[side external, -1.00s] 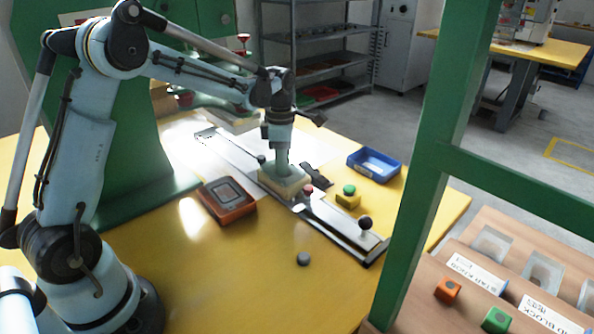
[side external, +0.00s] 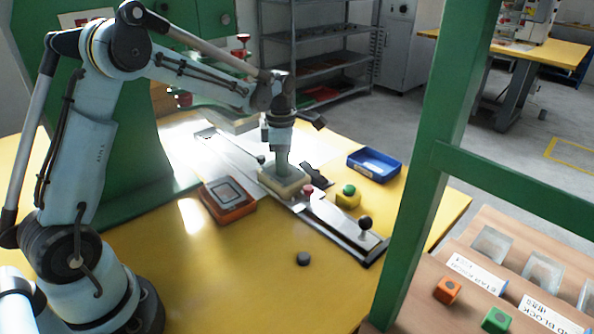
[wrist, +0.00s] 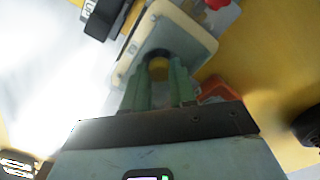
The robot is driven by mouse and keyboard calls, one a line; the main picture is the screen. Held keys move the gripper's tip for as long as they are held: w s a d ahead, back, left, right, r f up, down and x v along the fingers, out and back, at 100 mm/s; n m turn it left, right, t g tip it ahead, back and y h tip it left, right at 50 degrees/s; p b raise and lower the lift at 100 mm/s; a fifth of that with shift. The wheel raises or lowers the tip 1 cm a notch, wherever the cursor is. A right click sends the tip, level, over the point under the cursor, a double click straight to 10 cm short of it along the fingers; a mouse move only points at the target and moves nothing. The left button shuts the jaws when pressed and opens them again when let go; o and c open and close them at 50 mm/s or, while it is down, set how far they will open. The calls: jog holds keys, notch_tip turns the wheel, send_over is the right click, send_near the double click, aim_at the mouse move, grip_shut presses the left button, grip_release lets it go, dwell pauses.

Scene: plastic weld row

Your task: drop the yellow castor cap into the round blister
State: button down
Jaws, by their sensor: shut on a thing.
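My gripper (side external: 283,168) points down over a cream block (side external: 268,182) in the middle of the yellow table. In the wrist view, my gripper (wrist: 160,80) is shut on the yellow castor cap (wrist: 158,69), which shows between the two pale green fingers. The cream block (wrist: 186,34) lies under the fingertips, with a dark round opening (wrist: 157,53), likely the round blister, just beyond the cap. The cap looks in line with that opening. I cannot tell its height or whether it touches the rim. In the side view, the fingers hide the cap and the opening.
The block sits on a long metal rail (side external: 340,228) with a dark-knobbed lever (side external: 365,223). An orange tray (side external: 228,200) lies to the left. A blue bin (side external: 374,164) and a green-topped yellow button box (side external: 348,195) stand right. A dark puck (side external: 303,258) lies in front.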

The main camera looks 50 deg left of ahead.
jog(key=shift+r, duration=0.1)
jog(key=c, duration=0.8)
grip_release()
jog(key=shift+c, duration=0.2)
jog(key=c, duration=0.4)
jog(key=shift+c, duration=0.2)
jog(key=shift+r, duration=3.5)
